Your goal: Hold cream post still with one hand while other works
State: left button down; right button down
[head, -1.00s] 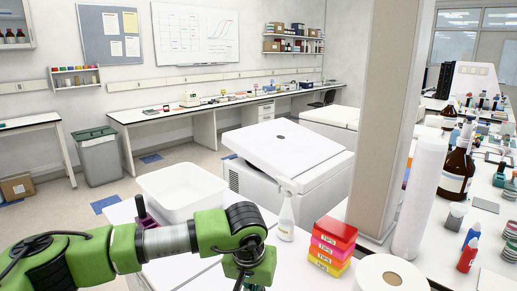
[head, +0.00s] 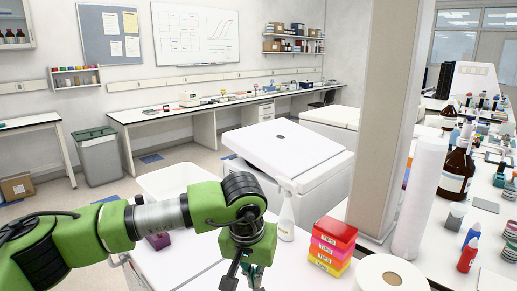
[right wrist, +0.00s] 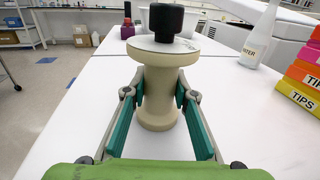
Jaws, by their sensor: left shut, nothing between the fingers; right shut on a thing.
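The cream post (right wrist: 158,118) stands upright on the white table in the right wrist view, shaped like a spool with wide ends. A pale disc (right wrist: 150,44) with a black knob (right wrist: 166,20) sits on its top. My right gripper (right wrist: 159,86) is shut on the post's narrow middle, one teal-padded finger on each side. My left gripper (head: 242,278) points down at the bottom of the head view, its fingers partly cut off by the frame edge. It is shut and empty. The post is not visible in the head view.
A spray bottle (head: 286,218) and stacked tip boxes (head: 331,243) stand right of my left gripper. A white basin (head: 165,180) is partly behind my left arm.

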jog(key=c, duration=1.6)
grip_release()
